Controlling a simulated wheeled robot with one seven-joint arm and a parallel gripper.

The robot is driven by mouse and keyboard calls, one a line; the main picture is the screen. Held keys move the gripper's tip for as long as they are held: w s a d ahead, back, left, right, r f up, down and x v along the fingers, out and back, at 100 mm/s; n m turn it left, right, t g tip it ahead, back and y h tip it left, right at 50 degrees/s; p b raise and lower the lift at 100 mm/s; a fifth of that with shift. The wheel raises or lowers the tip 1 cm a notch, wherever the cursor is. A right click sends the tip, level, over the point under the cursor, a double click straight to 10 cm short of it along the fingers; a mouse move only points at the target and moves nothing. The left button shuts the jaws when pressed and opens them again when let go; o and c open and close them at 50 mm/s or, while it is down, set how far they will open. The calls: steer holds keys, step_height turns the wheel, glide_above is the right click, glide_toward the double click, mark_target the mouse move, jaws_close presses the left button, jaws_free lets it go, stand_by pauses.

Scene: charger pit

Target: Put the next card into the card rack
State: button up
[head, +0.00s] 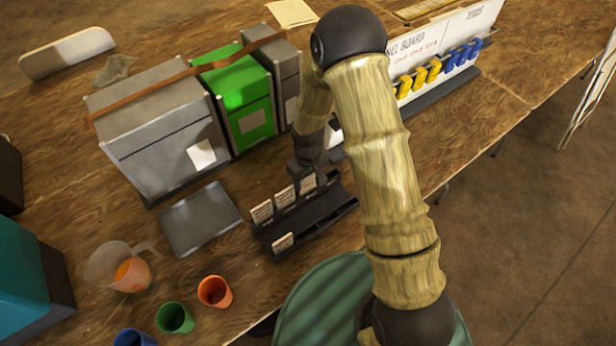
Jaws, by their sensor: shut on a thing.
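The card rack (318,214) is a dark, stepped holder near the table's front edge in the head view. Two pale cards, one at the left (262,211) and one beside it (285,197), stand in its back row. Another card (283,241) stands in the front row at the left. My gripper (311,178) is low over the back row, right of these two cards. It is shut on a pale card (307,184), which is upright at the back row. I cannot tell whether this card's lower edge is seated in the slot.
A flat dark tray (200,218) lies empty left of the rack. Grey bins (165,130) and a green bin (238,95) stand behind. Orange (214,292), green (175,318) and blue cups and a clear jug (118,268) are front left. A panel board (440,50) stands back right.

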steer(key=shift+f, duration=0.3)
steer(key=o, duration=1)
steer(key=shift+o, duration=0.2)
steer(key=shift+r, duration=0.1)
step_height(320, 180, up, 17)
steer(key=b, duration=0.1)
steer(key=shift+r+b, duration=0.15)
steer(key=shift+b, duration=0.15)
